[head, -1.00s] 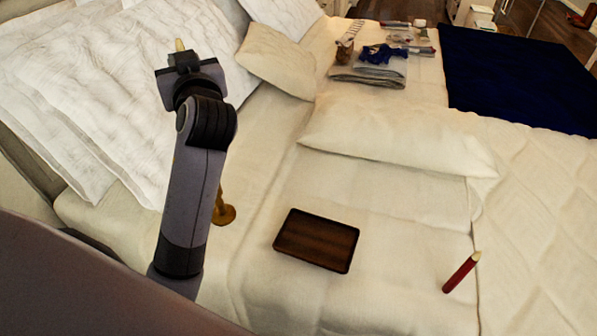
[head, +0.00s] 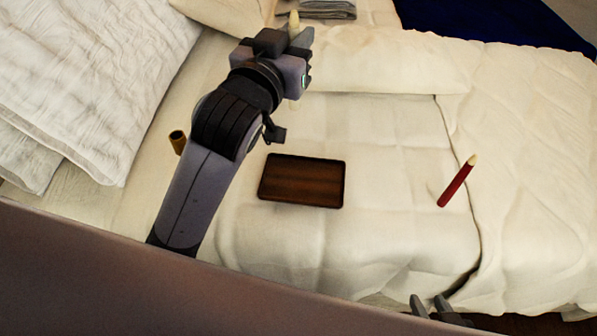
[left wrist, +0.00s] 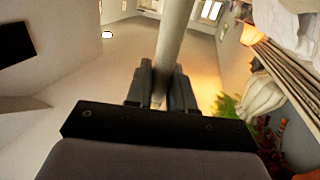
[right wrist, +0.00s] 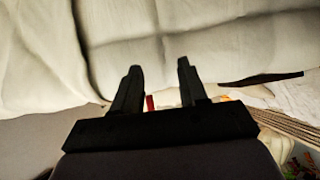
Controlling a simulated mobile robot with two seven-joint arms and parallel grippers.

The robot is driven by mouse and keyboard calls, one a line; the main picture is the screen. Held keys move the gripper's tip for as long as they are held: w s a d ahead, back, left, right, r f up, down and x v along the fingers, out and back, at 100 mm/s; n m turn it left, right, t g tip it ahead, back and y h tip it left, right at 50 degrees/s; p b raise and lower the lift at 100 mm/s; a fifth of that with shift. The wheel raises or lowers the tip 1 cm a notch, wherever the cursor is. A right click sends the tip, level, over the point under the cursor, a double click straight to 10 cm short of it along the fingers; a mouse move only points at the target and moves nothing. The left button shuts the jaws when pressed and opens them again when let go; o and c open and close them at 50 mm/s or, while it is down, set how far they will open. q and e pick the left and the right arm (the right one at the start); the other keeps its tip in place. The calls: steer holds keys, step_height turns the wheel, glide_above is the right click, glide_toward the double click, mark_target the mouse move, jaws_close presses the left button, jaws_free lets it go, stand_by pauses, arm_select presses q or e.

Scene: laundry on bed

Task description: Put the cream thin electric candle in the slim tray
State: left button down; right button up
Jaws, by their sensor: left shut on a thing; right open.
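The cream thin electric candle (head: 294,22) is held in my left gripper (head: 299,42), and its tip shows above the fingers in the head view. In the left wrist view the candle (left wrist: 174,45) is a pale shaft between the shut fingers (left wrist: 163,85). The slim tray (head: 302,181), dark brown and shallow, lies empty on the bed, below and apart from my left gripper. My right gripper (head: 435,304) is low at the bed's front edge. In the right wrist view its fingers (right wrist: 157,80) are apart with nothing gripped.
A red candle (head: 456,183) with a pale tip is on the bed, right of the tray. A brass-coloured object (head: 178,142) is partly behind my left arm. The bed around the tray is clear.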

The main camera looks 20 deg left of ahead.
arm_select(q)
step_height(320, 180, down, 21)
steer(key=d+h+b, duration=0.1)
steer(key=d+b, duration=0.1)
steer(key=b, duration=0.3)
steer(key=shift+s+r+m+b, duration=0.15)
steer(key=shift+s+m+b, duration=0.2)
steer(key=shift+s+m, duration=0.05)
arm_select(e)
steer(key=shift+w+a+f, duration=0.1)
steer(key=shift+a+f, duration=0.15)
steer(key=shift+f, duration=0.8)
steer(key=shift+w+a+f, duration=0.1)
steer(key=shift+a+f, duration=0.15)
steer(key=shift+f, duration=0.75)
arm_select(q)
steer(key=c, duration=1)
jaws_free()
steer(key=shift+f, duration=0.2)
arm_select(e)
steer(key=shift+f, duration=0.15)
